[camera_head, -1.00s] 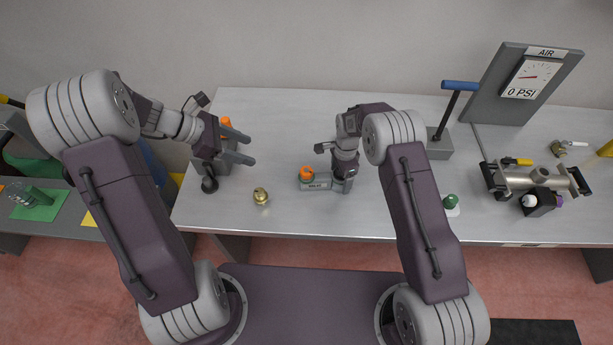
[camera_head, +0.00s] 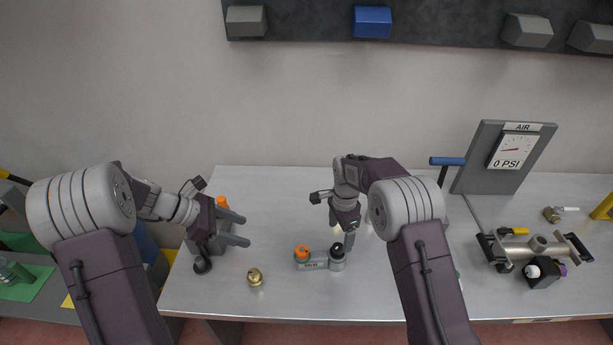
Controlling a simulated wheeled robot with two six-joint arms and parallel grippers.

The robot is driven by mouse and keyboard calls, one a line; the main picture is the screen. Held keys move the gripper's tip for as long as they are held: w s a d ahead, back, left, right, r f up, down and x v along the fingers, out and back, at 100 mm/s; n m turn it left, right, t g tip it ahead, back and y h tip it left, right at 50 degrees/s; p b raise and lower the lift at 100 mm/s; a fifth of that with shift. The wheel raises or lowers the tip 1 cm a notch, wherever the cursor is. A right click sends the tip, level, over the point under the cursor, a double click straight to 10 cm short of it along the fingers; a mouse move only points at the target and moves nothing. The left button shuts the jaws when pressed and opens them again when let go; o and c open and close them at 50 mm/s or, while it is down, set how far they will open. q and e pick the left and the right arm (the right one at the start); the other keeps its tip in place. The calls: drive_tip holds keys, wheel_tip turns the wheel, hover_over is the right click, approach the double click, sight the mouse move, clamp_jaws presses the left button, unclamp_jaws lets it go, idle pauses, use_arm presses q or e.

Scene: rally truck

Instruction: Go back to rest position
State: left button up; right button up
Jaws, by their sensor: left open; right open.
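My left gripper (camera_head: 240,230) is open and empty, above the left part of the metal table (camera_head: 290,200). Its fingers point right, in front of a grey block with an orange top (camera_head: 222,202). My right gripper (camera_head: 341,240) is open and points down near the table's middle. Its fingertips are close to a small grey cylinder with a black ball top (camera_head: 337,260); I cannot tell whether they touch. The cylinder stands at the right end of a small labelled grey holder (camera_head: 314,265), beside an orange-topped piece (camera_head: 302,253) at the left end.
A brass ball-shaped part (camera_head: 255,277) lies left of the holder. At the right stand an air gauge panel (camera_head: 483,165), a blue-handled pump (camera_head: 447,161) and a metal pipe fitting (camera_head: 520,249). The table's back middle is clear.

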drive_tip(key=s+d+r+t+b, duration=0.1)
drive_tip(key=s+d+r+b, duration=0.15)
drive_tip(key=d+r, duration=0.45)
use_arm(q)
drive_tip(key=s+d+f+m+g+y, duration=0.2)
drive_tip(key=s+d+m+g+y, duration=0.1)
drive_tip(key=s+d+m, duration=0.55)
drive_tip(key=s+a+f+m+t+y, duration=0.1)
drive_tip(key=s+a+f+m+y, duration=0.4)
drive_tip(key=m, duration=0.8)
drive_tip(key=shift+s+a+f, duration=0.35)
drive_tip(key=shift+s+a, duration=0.65)
use_arm(e)
drive_tip(key=s+d+f+n, duration=0.1)
drive_tip(key=s+f+n, duration=0.1)
drive_tip(key=s+n, duration=0.4)
drive_tip(key=s+d+f+n, duration=0.1)
drive_tip(key=s+f+n, duration=0.2)
drive_tip(key=s+n, duration=0.4)
drive_tip(key=s, duration=0.7)
drive_tip(key=shift+d+f+n, duration=0.15)
drive_tip(key=shift+d+n, duration=0.15)
drive_tip(key=shift+d, duration=0.1)
use_arm(q)
drive_tip(key=shift+s, duration=0.2)
use_arm(e)
drive_tip(key=shift+s, duration=0.3)
